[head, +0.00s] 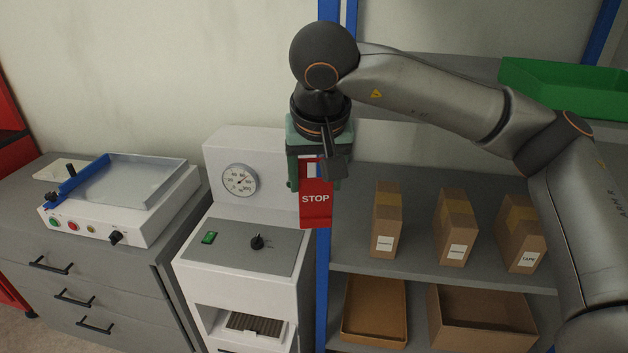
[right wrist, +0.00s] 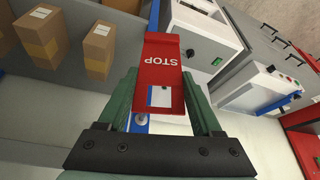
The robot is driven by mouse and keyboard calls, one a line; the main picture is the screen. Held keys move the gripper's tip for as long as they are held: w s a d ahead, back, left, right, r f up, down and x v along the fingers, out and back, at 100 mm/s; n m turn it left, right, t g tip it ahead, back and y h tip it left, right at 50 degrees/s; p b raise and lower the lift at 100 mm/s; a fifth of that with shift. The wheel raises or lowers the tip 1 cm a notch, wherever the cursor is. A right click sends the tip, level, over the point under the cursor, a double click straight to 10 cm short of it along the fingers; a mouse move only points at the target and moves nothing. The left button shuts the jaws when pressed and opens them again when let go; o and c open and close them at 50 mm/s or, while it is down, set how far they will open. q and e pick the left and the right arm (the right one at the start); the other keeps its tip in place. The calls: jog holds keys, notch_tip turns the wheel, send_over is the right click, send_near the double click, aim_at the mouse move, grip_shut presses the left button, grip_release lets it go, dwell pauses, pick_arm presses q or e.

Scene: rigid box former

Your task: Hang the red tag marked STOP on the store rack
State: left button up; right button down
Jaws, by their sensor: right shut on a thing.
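The red tag marked STOP (head: 315,205) hangs upright below my right gripper (head: 316,185) in the head view, in front of the store rack's blue upright (head: 323,290). My right gripper is shut on the tag near its top. In the right wrist view the tag (right wrist: 161,75) sits between the green fingers of the gripper (right wrist: 165,105), with an opening through its upper end. The store rack (head: 400,255) has grey shelves. Whether the tag touches the upright cannot be told. My left gripper is not in view.
Several cardboard boxes (head: 387,222) stand on the rack's middle shelf, with open cartons (head: 375,310) below and a green bin (head: 560,88) above. A white machine with a dial (head: 258,250) stands left of the upright. Another machine (head: 120,205) sits on grey drawers.

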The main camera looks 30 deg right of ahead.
jog(key=shift+w+d+f+p, duration=0.1)
jog(key=shift+w+d+p, duration=0.1)
jog(key=shift+w+d, duration=0.65)
jog(key=shift+w+d+f+p, duration=0.15)
jog(key=shift+w+d, duration=0.45)
jog(key=shift+w, duration=0.35)
jog(key=shift+w+d+f, duration=0.4)
jog(key=shift+w, duration=0.2)
grip_release()
jog(key=shift+r, duration=0.1)
